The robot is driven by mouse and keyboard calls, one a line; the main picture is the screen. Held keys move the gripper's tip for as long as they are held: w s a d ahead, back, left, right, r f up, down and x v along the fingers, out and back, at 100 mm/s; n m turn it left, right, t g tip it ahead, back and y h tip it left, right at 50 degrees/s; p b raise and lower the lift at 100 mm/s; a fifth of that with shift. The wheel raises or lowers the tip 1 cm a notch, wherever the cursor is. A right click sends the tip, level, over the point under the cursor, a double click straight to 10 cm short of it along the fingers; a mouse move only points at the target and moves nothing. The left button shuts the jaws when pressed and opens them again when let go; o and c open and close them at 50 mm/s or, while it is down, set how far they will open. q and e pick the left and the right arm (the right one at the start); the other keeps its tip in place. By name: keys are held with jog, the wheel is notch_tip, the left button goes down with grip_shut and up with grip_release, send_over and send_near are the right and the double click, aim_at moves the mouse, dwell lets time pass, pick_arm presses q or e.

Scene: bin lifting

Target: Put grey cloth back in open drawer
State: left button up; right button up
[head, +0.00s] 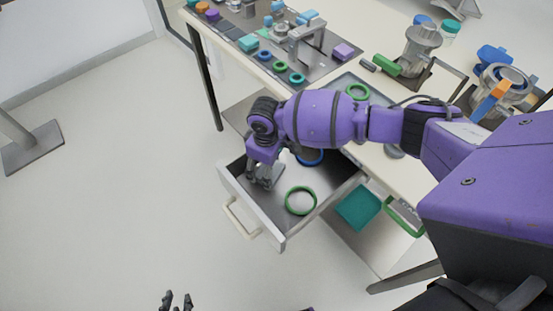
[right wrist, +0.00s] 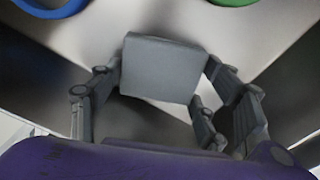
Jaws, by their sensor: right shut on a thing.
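The grey cloth (right wrist: 158,68) looks like a flat, folded square between the fingers of my right gripper (right wrist: 162,85) in the right wrist view. In the head view, my right gripper (head: 263,176) is down inside the open drawer (head: 251,215), near its left side wall. It is shut on the cloth, which is mostly hidden there by the fingers. I cannot tell whether the cloth touches the drawer floor. My left gripper (head: 177,301) shows only its dark fingertips at the bottom edge of the head view. They are apart, with nothing seen between them.
A green ring (head: 300,200) and a blue ring (head: 310,157) lie in the drawer. The table (head: 350,50) above holds several rings, blocks and metal devices. A teal box (head: 358,208) is on the lower shelf.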

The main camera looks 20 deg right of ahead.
jog(key=shift+w, duration=0.1)
jog(key=o, duration=1.1)
notch_tip(320, 180, up, 12)
jog(key=p, duration=0.1)
jog(key=shift+r, duration=0.2)
